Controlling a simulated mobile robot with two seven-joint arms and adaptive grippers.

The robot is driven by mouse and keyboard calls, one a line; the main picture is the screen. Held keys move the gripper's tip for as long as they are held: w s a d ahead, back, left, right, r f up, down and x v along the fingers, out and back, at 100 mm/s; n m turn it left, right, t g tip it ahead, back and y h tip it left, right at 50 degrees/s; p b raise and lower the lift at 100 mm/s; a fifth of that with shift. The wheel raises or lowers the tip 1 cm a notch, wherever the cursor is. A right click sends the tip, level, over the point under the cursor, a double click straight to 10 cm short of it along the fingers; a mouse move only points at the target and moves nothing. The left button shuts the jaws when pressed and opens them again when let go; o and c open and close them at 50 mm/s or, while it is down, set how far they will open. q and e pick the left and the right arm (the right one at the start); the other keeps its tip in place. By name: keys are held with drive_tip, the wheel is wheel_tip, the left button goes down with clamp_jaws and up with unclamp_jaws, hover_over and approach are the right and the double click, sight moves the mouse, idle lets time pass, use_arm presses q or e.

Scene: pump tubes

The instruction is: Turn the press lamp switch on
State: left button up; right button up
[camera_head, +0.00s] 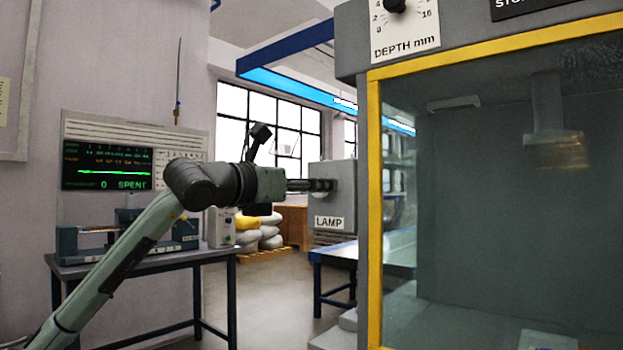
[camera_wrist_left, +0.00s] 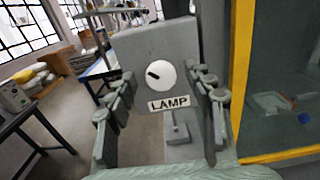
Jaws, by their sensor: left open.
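The lamp switch (camera_wrist_left: 161,75) is a round white disc with a short dark mark left of its middle in the left wrist view. It sits on the face of a grey box (camera_head: 345,172) with a "LAMP" label (camera_head: 329,222); the label also shows in the left wrist view (camera_wrist_left: 168,103). My left gripper (camera_head: 325,186) reaches the box face from the left in the head view and hides the switch there. In the wrist view its open fingers stand on either side of the switch, with nothing between them; contact cannot be told. My right gripper is out of view.
The press cabinet with a yellow-framed window (camera_head: 375,215) stands right of the lamp box. A bench (camera_head: 160,262) with instruments and a green-lit screen (camera_head: 107,166) is at left. A blue-edged table (camera_head: 335,252) and stacked sacks (camera_head: 262,232) are behind.

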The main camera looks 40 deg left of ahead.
use_arm(q)
drive_tip(key=shift+w, duration=0.15)
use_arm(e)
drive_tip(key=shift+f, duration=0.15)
use_arm(q)
drive_tip(key=shift+c, duration=0.3)
drive_tip(key=c, duration=1.1)
